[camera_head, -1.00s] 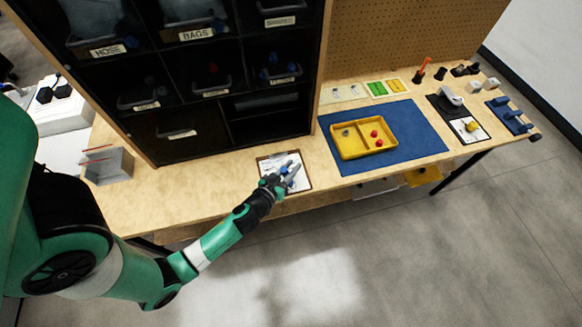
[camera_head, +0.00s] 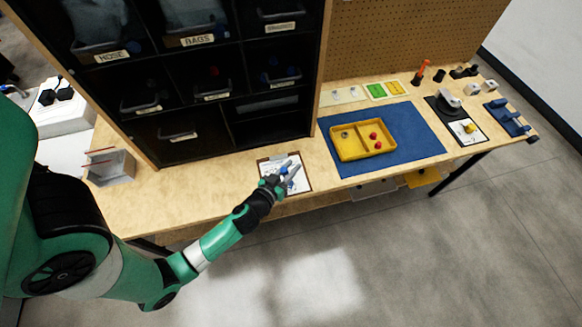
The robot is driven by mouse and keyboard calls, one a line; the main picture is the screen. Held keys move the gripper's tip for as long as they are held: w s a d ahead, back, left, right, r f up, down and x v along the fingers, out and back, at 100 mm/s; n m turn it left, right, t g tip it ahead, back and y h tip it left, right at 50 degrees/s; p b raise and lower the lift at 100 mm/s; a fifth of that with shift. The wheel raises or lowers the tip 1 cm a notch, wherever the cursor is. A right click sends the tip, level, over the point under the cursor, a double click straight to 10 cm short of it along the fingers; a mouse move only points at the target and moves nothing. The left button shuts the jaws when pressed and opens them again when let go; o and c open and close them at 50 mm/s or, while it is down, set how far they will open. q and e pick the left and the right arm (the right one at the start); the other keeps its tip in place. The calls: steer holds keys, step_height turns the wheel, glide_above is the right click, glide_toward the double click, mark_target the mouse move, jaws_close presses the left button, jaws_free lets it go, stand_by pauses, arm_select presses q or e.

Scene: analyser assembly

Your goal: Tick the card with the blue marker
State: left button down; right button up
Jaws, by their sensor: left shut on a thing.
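A clipboard with a white card (camera_head: 299,184) lies on the wooden bench near its front edge, below the black shelf unit. My left gripper (camera_head: 284,175) is over the card and shut on the blue marker (camera_head: 284,170), of which only a small blue part shows between the fingers. The gripper and hand cover much of the card. Whether the marker's tip touches the card, and any marks on it, cannot be made out. My right gripper is not in view.
A blue mat (camera_head: 418,137) with a yellow tray (camera_head: 345,153) holding red parts lies to the right. A black shelf unit (camera_head: 180,150) with bins stands behind. A grey box (camera_head: 108,168) sits at the left. The bench (camera_head: 215,185) left of the card is clear.

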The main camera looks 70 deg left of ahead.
arm_select(q)
step_height(320, 180, up, 6)
steer(key=p, duration=0.4)
steer(key=shift+f, duration=0.2)
